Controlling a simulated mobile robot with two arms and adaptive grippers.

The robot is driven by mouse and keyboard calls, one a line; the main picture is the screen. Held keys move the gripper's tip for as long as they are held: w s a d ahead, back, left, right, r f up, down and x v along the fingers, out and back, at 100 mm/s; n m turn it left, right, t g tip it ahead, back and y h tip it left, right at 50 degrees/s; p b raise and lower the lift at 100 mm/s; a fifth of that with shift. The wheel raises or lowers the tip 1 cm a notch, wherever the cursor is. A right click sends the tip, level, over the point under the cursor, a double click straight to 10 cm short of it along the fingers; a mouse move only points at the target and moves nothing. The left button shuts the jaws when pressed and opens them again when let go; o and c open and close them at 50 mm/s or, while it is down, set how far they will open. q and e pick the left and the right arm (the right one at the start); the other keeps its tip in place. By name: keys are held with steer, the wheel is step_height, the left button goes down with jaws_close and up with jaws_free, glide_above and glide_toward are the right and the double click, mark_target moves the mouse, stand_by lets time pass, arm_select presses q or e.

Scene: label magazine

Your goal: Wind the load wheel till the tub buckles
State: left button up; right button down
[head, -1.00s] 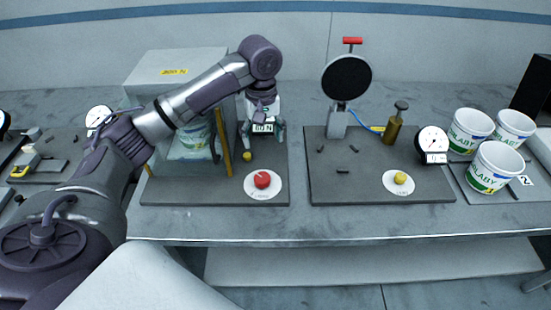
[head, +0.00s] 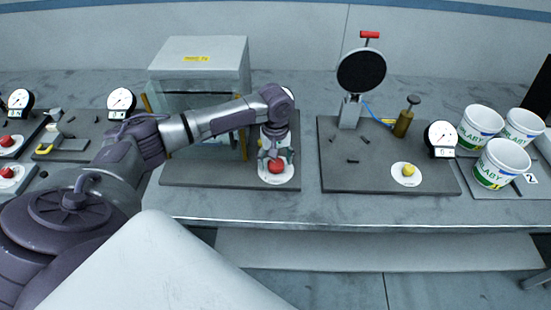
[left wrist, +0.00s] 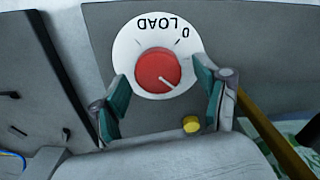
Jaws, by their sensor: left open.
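The load wheel (head: 276,167) is a red knob on a white dial plate at the front right of the grey press base. In the left wrist view the red wheel (left wrist: 158,70) sits below the words "0 LOAD", its white pointer aimed to the lower right. My left gripper (head: 270,153) is over the wheel, pointing down. In the left wrist view its open fingers (left wrist: 160,88) stand on either side of the wheel, with visible gaps. A strip of the tub (left wrist: 301,130) shows at the lower right there; my arm hides most of the press inside. My right gripper is out of view.
The grey press box (head: 200,75) stands behind my arm, with yellow posts. A small yellow knob (left wrist: 191,124) is close to the left gripper. To the right are another base (head: 335,180) with a gauge (head: 441,137), and white tubs (head: 501,163).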

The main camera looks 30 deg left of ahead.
arm_select(q)
steer(key=shift+c, duration=0.8)
steer(key=c, duration=1)
steer(key=shift+r+p, duration=0.1)
steer(key=shift+p, duration=0.25)
steer(key=m+p, duration=0.2)
steer(key=shift+d+r+m+p, duration=0.1)
steer(key=shift+m+p, duration=0.2)
steer(key=shift+p, duration=0.1)
steer(key=shift+m+p, duration=0.85)
steer(key=shift+m, duration=0.25)
steer(key=shift+f+m+p, duration=0.2)
steer(key=shift+m+p, duration=0.4)
steer(key=shift+m, duration=0.5)
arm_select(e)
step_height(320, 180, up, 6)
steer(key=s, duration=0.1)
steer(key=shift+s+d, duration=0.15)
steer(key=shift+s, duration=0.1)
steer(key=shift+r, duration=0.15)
